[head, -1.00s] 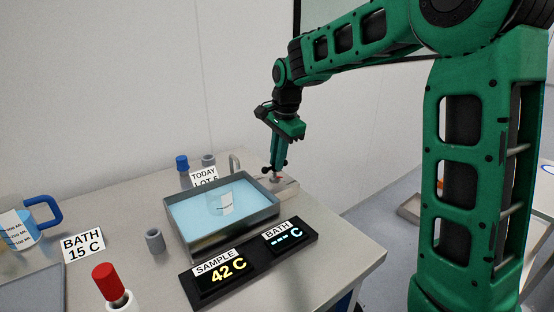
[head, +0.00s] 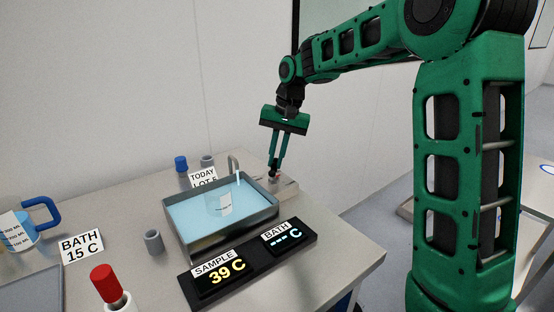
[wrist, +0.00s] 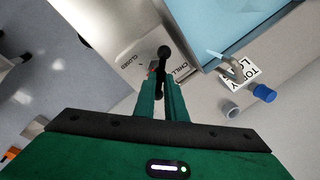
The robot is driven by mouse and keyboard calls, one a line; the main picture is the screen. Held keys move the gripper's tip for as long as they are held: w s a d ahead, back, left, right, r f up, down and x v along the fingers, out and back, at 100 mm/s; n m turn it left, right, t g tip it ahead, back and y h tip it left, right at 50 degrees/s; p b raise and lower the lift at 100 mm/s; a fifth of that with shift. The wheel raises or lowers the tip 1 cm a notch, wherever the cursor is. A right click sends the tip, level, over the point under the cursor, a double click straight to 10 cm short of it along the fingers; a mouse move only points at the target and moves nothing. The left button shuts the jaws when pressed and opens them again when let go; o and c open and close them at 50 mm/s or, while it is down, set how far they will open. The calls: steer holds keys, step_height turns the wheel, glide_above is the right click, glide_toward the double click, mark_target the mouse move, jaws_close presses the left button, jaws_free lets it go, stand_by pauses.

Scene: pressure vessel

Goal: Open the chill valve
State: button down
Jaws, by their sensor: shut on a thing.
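The chill valve's small red-marked handle (wrist: 151,72) sits on a pale plate (head: 290,187) at the right end of the bath, lettered CHILL and CLOSED in the wrist view. My gripper (head: 274,172) points down at the valve, its dark fingertips shut on the handle; in the wrist view the fingertips (wrist: 161,72) hide most of it. The curved spout (head: 233,162) stands at the bath's back edge. A pale blue stream (head: 239,177) shows below it, and in the wrist view (wrist: 216,54).
The display panel (head: 250,264) in front reads sample 39 C and bath dashes.

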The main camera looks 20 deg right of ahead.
steer(key=n, duration=0.4)
steer(key=shift+w+a+r+n+g, duration=0.1)
steer(key=shift+w+n+g, duration=0.2)
steer(key=shift+w+g, duration=0.1)
steer(key=shift+n+g, duration=0.4)
steer(key=shift+n, duration=1.6)
steer(key=c, duration=1.8)
jaws_free()
steer(key=shift+s, duration=0.1)
steer(key=shift+r, duration=0.15)
steer(key=r, duration=0.3)
steer(key=d+r, duration=0.1)
steer(key=r, duration=0.2)
steer(key=d+r, duration=0.1)
steer(key=r, duration=0.3)
steer(key=shift+w, duration=0.4)
